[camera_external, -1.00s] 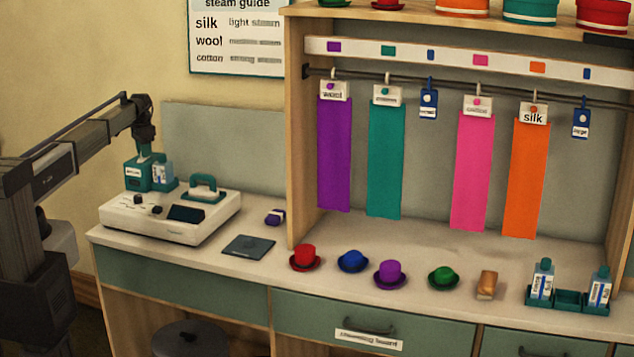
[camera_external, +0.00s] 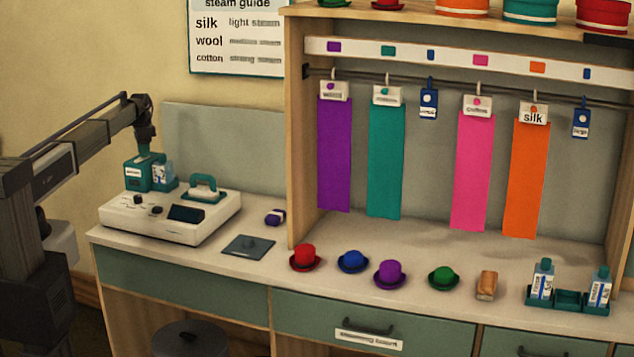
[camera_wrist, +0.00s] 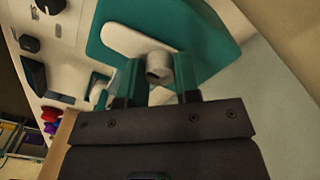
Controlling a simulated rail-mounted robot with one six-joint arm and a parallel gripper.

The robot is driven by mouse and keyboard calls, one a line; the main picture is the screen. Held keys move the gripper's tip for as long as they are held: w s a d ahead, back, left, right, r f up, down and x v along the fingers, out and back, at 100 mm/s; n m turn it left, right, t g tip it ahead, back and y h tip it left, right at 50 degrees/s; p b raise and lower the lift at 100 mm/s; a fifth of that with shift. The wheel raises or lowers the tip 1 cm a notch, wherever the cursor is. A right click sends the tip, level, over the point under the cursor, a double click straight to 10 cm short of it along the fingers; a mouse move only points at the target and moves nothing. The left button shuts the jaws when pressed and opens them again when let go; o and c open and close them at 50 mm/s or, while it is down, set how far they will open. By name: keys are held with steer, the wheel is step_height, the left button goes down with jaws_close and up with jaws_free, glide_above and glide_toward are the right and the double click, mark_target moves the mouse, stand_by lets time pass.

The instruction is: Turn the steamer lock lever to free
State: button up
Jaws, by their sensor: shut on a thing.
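The steamer (camera_external: 184,233) is a white console with dark knobs and a dark panel, at the left of the counter. A teal block (camera_external: 137,178) stands at its back left. In the wrist view, a teal housing (camera_wrist: 205,30) carries a pale lever (camera_wrist: 127,40) with a grey round knob (camera_wrist: 159,65). My gripper (camera_wrist: 158,76) has its two teal fingers shut on the knob. In the external view my gripper (camera_external: 143,150) is small at the teal block, and the lever cannot be made out there. Any lock or free marking is not readable.
A teal-handled iron (camera_external: 204,187) rests on the console's right part. A dark pad (camera_external: 248,246) and a small purple object (camera_external: 275,217) lie to its right. Several small hats, including a red hat (camera_external: 305,258), line the counter. A grey panel (camera_external: 225,140) stands behind the console.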

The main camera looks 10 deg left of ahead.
steer(key=o, duration=0.9)
step_height(320, 180, up, 11)
steer(key=p, duration=1)
steer(key=shift+f+p, duration=0.1)
steer(key=shift+p, duration=0.3)
